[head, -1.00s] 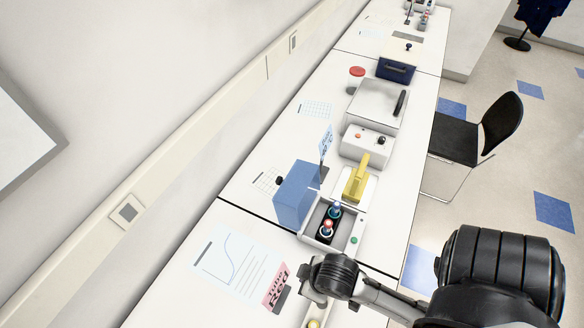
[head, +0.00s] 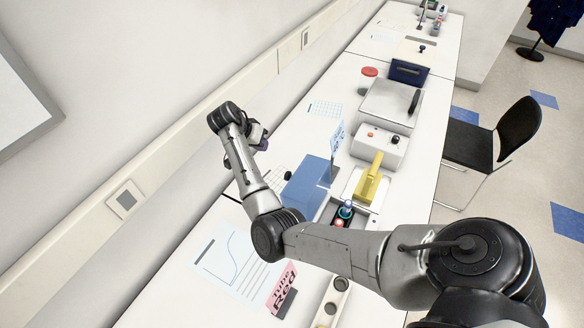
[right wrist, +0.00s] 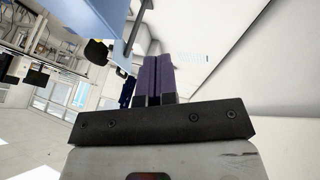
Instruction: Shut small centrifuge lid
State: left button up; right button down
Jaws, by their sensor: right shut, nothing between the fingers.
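The small centrifuge's blue lid (head: 308,188) stands raised on the bench, with a dark knob (head: 288,175) on its wall-facing side. The base is largely hidden by my right arm; part of its inside shows, with blue-capped (head: 347,208) and red-capped tubes. My right gripper (head: 262,133) is beyond the lid on the wall side, apart from it, and small in the head view. In the right wrist view its purple fingers (right wrist: 157,78) are shut and empty. There the blue lid (right wrist: 85,14) and its knob (right wrist: 96,51) are at upper left. My left gripper is not in view.
A yellow-handled block (head: 371,180) stands right beside the lid. Behind are a white box with knobs (head: 380,145), a grey-lidded device (head: 392,100) and a red-capped jar (head: 369,80). A pink card (head: 282,288) and a tube rack (head: 331,303) are in front. The wall (head: 180,90) is close.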

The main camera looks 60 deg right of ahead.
pick_arm(q)
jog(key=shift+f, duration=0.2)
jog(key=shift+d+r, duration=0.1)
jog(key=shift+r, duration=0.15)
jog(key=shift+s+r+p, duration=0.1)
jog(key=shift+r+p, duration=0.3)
jog(key=shift+p, duration=0.2)
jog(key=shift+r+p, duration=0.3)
jog(key=shift+p, duration=0.05)
pick_arm(e)
jog(key=s+d+f+m+g, duration=0.2)
jog(key=s+d+f, duration=0.1)
jog(key=s+f, duration=0.5)
jog(key=shift+s+m+y, duration=0.3)
jog(key=shift+s+m, duration=0.1)
jog(key=shift+s, duration=0.2)
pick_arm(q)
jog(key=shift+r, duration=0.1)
pick_arm(e)
jog(key=shift+r, duration=0.15)
